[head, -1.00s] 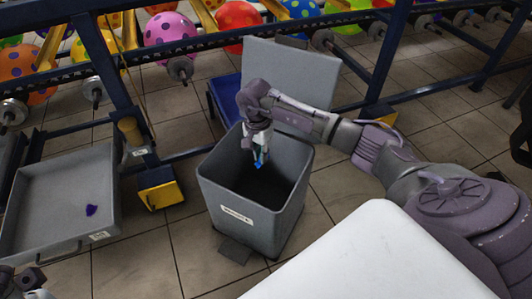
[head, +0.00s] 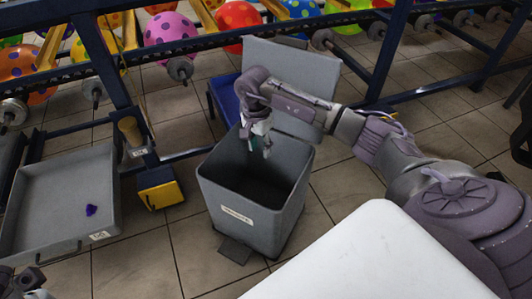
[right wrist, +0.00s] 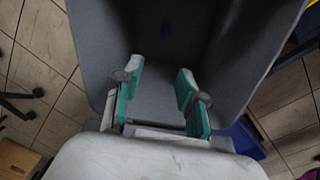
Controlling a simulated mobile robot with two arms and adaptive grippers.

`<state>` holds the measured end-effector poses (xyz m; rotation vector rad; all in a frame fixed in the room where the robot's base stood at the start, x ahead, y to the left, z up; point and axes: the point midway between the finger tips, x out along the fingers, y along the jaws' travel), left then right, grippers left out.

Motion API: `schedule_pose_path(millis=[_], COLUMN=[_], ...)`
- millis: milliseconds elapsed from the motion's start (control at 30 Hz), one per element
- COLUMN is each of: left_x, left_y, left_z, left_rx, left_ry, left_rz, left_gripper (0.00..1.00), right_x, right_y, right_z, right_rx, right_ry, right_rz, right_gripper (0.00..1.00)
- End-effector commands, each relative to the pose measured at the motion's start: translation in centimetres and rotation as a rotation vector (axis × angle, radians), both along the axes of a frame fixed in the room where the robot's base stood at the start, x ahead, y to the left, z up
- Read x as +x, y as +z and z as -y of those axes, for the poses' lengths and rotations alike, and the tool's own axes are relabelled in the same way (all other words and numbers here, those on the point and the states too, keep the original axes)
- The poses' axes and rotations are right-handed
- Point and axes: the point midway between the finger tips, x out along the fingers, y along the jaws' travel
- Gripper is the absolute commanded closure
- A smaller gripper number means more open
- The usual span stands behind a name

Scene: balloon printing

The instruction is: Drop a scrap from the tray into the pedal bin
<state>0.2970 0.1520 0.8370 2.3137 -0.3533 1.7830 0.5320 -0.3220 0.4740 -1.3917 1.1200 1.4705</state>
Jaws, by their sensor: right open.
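The grey pedal bin (head: 225,195) stands on the floor with its lid (head: 290,70) raised. My right gripper (head: 258,148) is over the bin's mouth, pointing down. In the right wrist view the fingers of my right gripper (right wrist: 158,98) are apart with nothing between them. The grey tray (head: 45,195) is at the left and holds a purple-blue scrap (head: 91,210). My left gripper (head: 22,283) shows only in part at the bottom left corner; its fingers are unclear.
A blue metal frame (head: 120,80) with polka-dot balloons (head: 170,35) runs behind the bin. A yellow and black block (head: 160,187) is on the floor between tray and bin. A white surface (head: 375,260) fills the lower right.

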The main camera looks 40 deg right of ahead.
Motion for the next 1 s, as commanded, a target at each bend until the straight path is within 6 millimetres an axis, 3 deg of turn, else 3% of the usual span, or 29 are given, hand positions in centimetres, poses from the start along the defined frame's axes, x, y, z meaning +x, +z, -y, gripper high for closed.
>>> schedule_pose_path(millis=[200, 400, 1000], left_x=[0.0, 0.0, 0.0], left_y=[0.0, 0.0, 0.0], left_z=[0.0, 0.0, 0.0], left_rx=[0.000, 0.000, 0.000], left_ry=[0.000, 0.000, 0.000], left_rz=[0.000, -0.001, -0.001], left_gripper=[0.60, 0.60, 0.60], right_x=[0.5, 0.6, 0.6], right_y=[4.9, 7.7, 8.4], right_z=[-0.1, -0.2, -0.3], right_rx=[-0.001, 0.000, 0.003], right_ry=[-0.001, 0.000, 0.001], right_rz=[0.005, 0.002, -0.001], right_gripper=[0.59, 0.59, 0.59])
